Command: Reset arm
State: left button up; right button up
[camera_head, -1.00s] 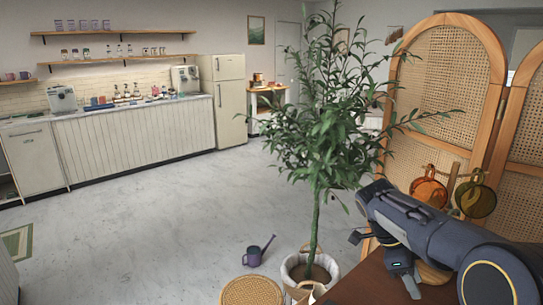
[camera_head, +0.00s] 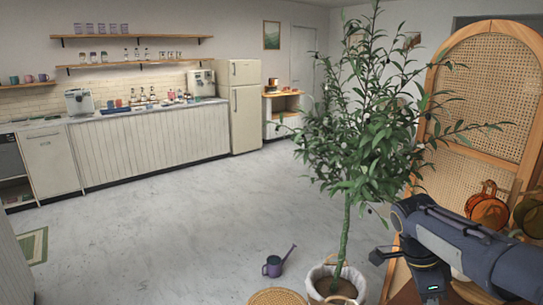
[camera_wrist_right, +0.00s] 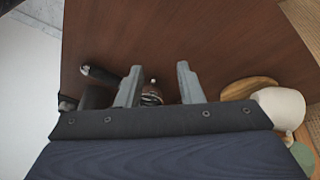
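My right arm (camera_head: 450,240) reaches in from the right edge of the head view, over a brown wooden table. In the right wrist view my right gripper (camera_wrist_right: 158,72) has its two grey fingers spread apart above the dark brown table top (camera_wrist_right: 190,30). A small dark red, round object with a pale knob (camera_wrist_right: 151,93) shows in the gap between the fingers, below them. I cannot tell that anything touches it, and nothing is gripped. A black handle (camera_wrist_right: 100,75) lies just left of the left finger. My left gripper is not in view.
A white cup (camera_wrist_right: 280,106) and a round wooden piece (camera_wrist_right: 247,88) are right of the gripper. A potted plant (camera_head: 345,222) and a rattan screen (camera_head: 480,110) stand close to my arm. A purple watering can (camera_head: 272,267) is on the floor, which is open toward the counter (camera_head: 150,145).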

jog(key=s+a+f+n+t+y, duration=0.1)
jog(key=s+a+n+t+y, duration=0.2)
jog(key=s+n, duration=0.6)
jog(key=s+a+f+n+t+y, duration=0.2)
jog(key=s+a+n+t+y, duration=0.2)
jog(key=s+a+n, duration=0.4)
jog(key=s+n, duration=0.2)
jog(key=shift+s+a+t, duration=0.3)
jog(key=shift+t, duration=0.1)
